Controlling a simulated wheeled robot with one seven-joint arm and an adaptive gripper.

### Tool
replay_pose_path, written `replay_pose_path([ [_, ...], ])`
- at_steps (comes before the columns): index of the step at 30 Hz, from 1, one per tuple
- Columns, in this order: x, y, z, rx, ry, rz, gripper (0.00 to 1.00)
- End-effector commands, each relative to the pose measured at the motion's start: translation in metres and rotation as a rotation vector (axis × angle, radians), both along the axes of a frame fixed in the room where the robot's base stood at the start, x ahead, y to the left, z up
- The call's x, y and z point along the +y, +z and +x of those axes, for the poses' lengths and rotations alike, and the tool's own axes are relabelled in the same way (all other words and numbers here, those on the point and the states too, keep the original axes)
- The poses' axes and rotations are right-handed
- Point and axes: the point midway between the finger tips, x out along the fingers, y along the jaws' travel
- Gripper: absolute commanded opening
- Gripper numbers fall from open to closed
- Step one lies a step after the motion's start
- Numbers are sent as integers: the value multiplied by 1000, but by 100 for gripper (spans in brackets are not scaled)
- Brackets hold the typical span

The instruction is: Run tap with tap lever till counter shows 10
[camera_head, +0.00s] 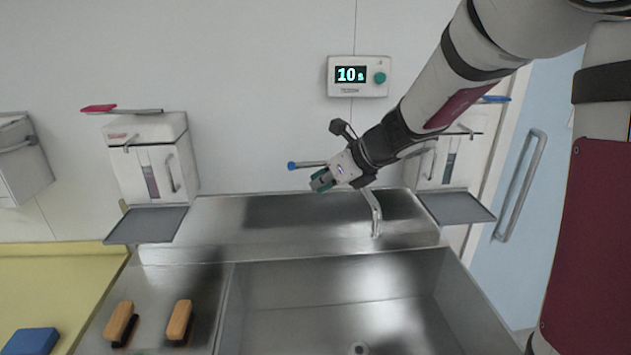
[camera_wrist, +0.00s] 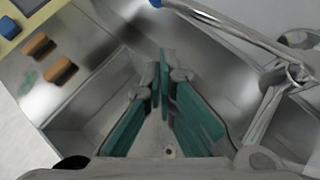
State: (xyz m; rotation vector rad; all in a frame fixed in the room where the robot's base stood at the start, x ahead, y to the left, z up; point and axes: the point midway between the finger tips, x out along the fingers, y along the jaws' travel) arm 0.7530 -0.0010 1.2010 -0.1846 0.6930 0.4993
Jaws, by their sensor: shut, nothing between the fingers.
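The counter (camera_head: 350,75) on the wall is a white box with a green button, and its display reads 10 s. The tap lever (camera_head: 308,164) is a metal rod with a blue tip, pointing left. In the wrist view the lever (camera_wrist: 225,22) crosses the upper right. The tap spout (camera_head: 375,212) bends down over the sink; I see no clear stream of water from it. My gripper (camera_head: 322,180) is shut and empty, just below the lever in the head view. In the wrist view its fingertips (camera_wrist: 160,75) meet, apart from the lever. My gripper hides the lever's base.
The steel sink (camera_head: 340,290) is open below. Two wooden-backed brushes (camera_head: 121,322) (camera_head: 180,320) lie on the left drainboard. A dispenser (camera_head: 150,160) with a grey tray stands on the left; another (camera_head: 455,165) is partly behind my arm. A blue block (camera_head: 30,342) lies far left.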

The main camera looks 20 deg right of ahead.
Motion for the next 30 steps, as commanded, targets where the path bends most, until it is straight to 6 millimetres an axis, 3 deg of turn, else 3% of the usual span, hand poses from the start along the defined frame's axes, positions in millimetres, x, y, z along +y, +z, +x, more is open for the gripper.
replay_pose_path([
  [18,-8,56,-63,-3,0,0,0],
  [24,-9,65,-75,-2,7,-6,0],
  [28,3,72,-94,-46,141,-120,0],
  [30,15,76,-115,-95,295,-252,0],
])
